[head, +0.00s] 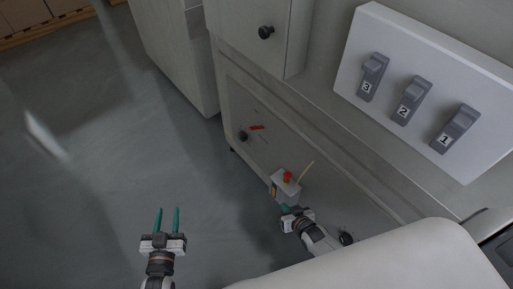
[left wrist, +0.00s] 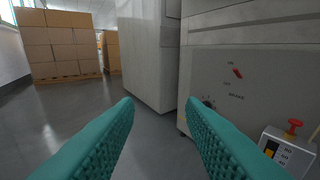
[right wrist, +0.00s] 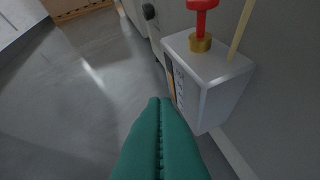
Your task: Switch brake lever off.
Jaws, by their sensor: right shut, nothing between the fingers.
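The brake lever (head: 256,127) is a small red handle on the pale lower cabinet panel. It also shows in the left wrist view (left wrist: 238,73), slanted beside small ON and OFF marks above the word BRAKE. My left gripper (head: 167,210) is open and empty, over the floor left of the cabinet and apart from the lever. My right gripper (head: 285,208) is shut with nothing in it, by the grey control box and below the lever in the head view. In the right wrist view its closed teal fingers (right wrist: 160,104) point just left of that box.
The grey control box (head: 287,188) juts from the panel, with a red button (right wrist: 201,4) and a thin yellow rod (right wrist: 240,28). A dark knob (head: 243,135) sits left of the lever. A white board with three numbered switches (head: 411,101) is above. Open floor lies left.

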